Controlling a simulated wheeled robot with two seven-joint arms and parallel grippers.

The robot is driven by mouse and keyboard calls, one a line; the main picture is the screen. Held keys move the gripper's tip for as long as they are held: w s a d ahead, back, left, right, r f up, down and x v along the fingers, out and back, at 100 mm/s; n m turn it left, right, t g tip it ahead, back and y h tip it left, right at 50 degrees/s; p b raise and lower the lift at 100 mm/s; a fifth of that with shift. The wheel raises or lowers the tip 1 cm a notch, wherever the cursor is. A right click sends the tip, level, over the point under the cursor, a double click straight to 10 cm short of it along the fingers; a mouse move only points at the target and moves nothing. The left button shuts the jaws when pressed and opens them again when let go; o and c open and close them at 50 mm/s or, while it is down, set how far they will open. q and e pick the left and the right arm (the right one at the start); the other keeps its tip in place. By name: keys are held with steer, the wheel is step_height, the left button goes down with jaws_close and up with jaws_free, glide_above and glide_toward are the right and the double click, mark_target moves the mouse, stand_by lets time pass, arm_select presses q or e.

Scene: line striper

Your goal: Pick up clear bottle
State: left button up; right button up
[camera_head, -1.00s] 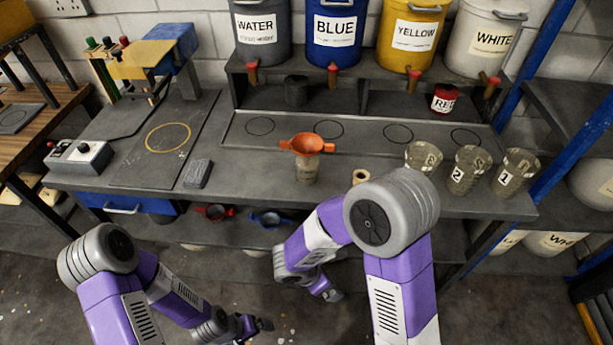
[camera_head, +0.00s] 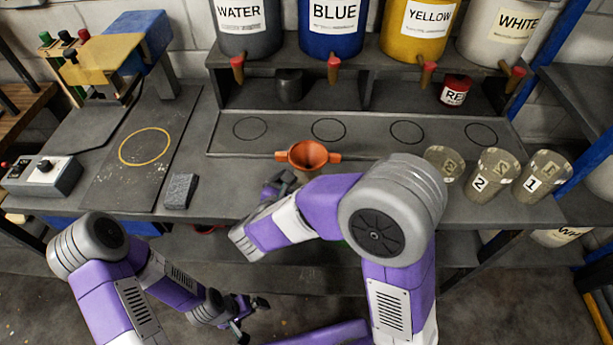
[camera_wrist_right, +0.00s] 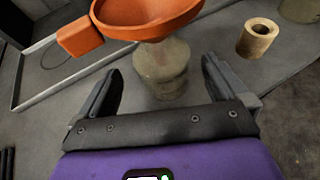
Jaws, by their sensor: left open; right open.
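The clear bottle (camera_wrist_right: 161,68) stands upright on the bench with an orange funnel (camera_wrist_right: 145,12) in its mouth. In the head view the funnel (camera_head: 308,156) shows near the bench's front edge, and my right arm mostly hides the bottle. My right gripper (camera_wrist_right: 158,80) is open, with its two fingers spread to either side of the bottle's lower part; I cannot tell whether they touch it. In the head view the right gripper (camera_head: 284,184) is just left of and in front of the funnel. My left gripper (camera_head: 250,318) is open and empty, low in front of the bench.
Three clear numbered cups (camera_head: 492,175) stand at the bench's right. A grey block (camera_head: 180,191) lies on the left. Labelled paint buckets (camera_head: 332,28) stand on the shelf behind. Circled spots on the bench are empty.

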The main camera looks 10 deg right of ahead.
mark_target(308, 176)
steer(key=b+x, duration=0.1)
steer(key=x, duration=0.4)
steer(key=shift+d, duration=0.1)
steer(key=c, duration=1.1)
